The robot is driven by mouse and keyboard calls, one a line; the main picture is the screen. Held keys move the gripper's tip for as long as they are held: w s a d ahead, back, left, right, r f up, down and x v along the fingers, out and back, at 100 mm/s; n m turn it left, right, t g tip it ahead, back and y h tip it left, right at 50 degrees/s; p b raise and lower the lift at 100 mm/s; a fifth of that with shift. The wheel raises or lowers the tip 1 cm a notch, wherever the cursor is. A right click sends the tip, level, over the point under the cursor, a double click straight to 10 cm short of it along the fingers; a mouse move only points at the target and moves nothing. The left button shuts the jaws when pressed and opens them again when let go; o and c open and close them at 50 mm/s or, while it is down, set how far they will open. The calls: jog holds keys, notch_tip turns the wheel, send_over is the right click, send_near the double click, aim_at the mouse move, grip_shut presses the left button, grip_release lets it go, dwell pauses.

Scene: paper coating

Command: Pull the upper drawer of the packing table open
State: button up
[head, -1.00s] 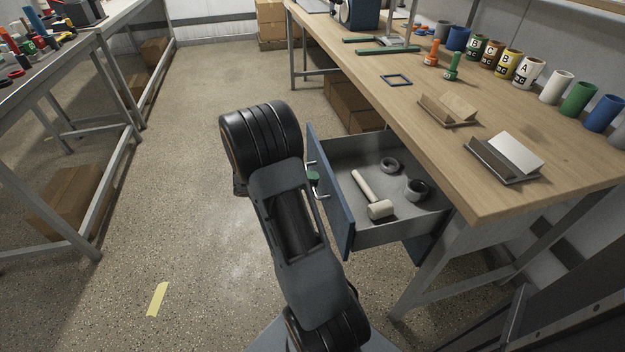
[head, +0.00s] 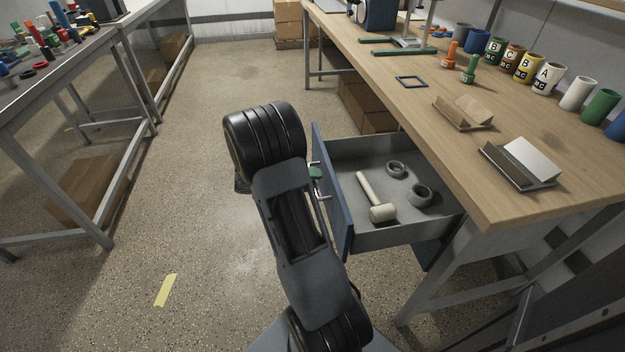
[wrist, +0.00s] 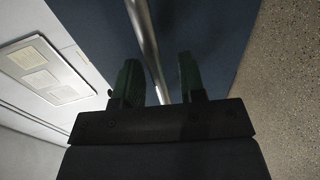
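The upper drawer (head: 388,236) stands well out from under the wooden packing table (head: 480,200). Its blue front (head: 341,225) faces left and carries a thin metal bar handle (head: 322,190). My gripper (head: 316,173) is at this handle; only a green bit of its fingers shows past my arm. In the wrist view my two dark green fingers (wrist: 160,72) stand apart on either side of the handle bar (wrist: 146,35), with gaps visible between bar and fingers. Part of the bar is hidden behind the gripper body.
A mallet (head: 381,212) and two grey rings (head: 420,194) lie in the drawer. Card holders (head: 520,165) and several coloured cups stand on the tabletop. Another workbench (head: 75,75) stands at left. The floor (head: 205,200) between the tables is clear except for yellow tape (head: 166,290).

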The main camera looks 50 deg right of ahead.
jog(key=p+v, duration=0.1)
jog(key=v, duration=1.2)
jog(key=shift+w+a, duration=0.25)
jog(key=shift+a, duration=0.05)
notch_tip(320, 180, down, 4)
jog(key=s+a+n+t+y+p, duration=0.1)
jog(key=s+a+n+y, duration=0.1)
jog(key=n+y, duration=0.15)
jog(key=s+a+r+n+t+y+p, duration=0.3)
jog(key=s+a+r+y+p, duration=0.1)
jog(key=a+r+y+p, duration=0.15)
jog(key=s+a+r+t+y+p, duration=0.1)
jog(key=s+a+r+t+p, duration=0.1)
jog(key=r, duration=0.6)
jog(key=s+a+r+t+y+p, duration=0.1)
jog(key=s+a+r+t+p, duration=0.1)
jog(key=r+p, duration=0.5)
jog(key=s+a+r+t+y+p, duration=0.1)
jog(key=a+r+t+p, duration=0.3)
jog(key=r, duration=0.6)
jog(key=shift+s+a+n+t+y+p, duration=0.3)
jog(key=shift+s+n+t+p, duration=0.1)
jog(key=shift+s+p, duration=0.15)
